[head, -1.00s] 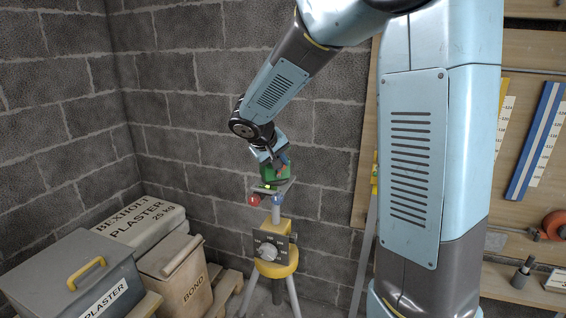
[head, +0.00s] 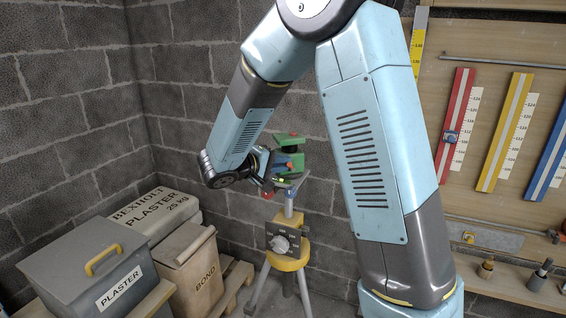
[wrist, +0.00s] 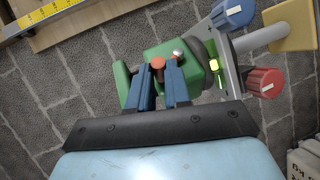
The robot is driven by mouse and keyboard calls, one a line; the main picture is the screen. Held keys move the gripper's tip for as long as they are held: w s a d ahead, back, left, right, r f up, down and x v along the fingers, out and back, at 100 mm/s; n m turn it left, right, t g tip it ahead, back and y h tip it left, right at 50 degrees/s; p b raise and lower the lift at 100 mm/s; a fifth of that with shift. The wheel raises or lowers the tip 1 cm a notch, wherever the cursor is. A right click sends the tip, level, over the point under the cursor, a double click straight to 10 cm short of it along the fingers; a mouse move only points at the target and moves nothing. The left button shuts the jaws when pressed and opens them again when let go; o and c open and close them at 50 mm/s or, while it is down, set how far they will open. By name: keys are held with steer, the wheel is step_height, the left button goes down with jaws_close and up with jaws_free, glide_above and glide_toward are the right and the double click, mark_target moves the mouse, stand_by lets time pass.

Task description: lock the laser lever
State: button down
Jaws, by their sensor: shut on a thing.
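The green laser (head: 290,161) sits on a grey tilted plate on top of a tripod (head: 285,258) with a yellow head. It also shows in the wrist view (wrist: 196,76), with a dark ring at its base and a small lit yellow-green spot. My gripper (head: 277,172) is at the laser. In the wrist view its two blue fingers (wrist: 161,76) flank a small orange-brown piece (wrist: 158,62), apparently the laser lever, and look shut on it. The fingers partly hide the lever, so its angle cannot be told. A second reddish piece with a pale tip is beside the right finger.
A red knob (wrist: 264,82) and a blue knob (wrist: 232,13) stick out from the plate close to my gripper. A plaster box (head: 90,268), a sack and a bond box (head: 187,262) stand left of the tripod. A wooden board with coloured rulers (head: 505,130) is at right.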

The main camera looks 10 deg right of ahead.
steer(key=shift+f, duration=0.1)
stand_by(0.5)
steer(key=c, duration=1.1)
jaws_free()
steer(key=shift+o, duration=0.2)
steer(key=shift+a, duration=0.15)
steer(key=v, duration=1.3)
steer(key=shift+s+a+f, duration=0.15)
steer(key=shift+s+a, duration=0.1)
steer(key=shift+a, duration=0.05)
steer(key=shift+d, duration=0.1)
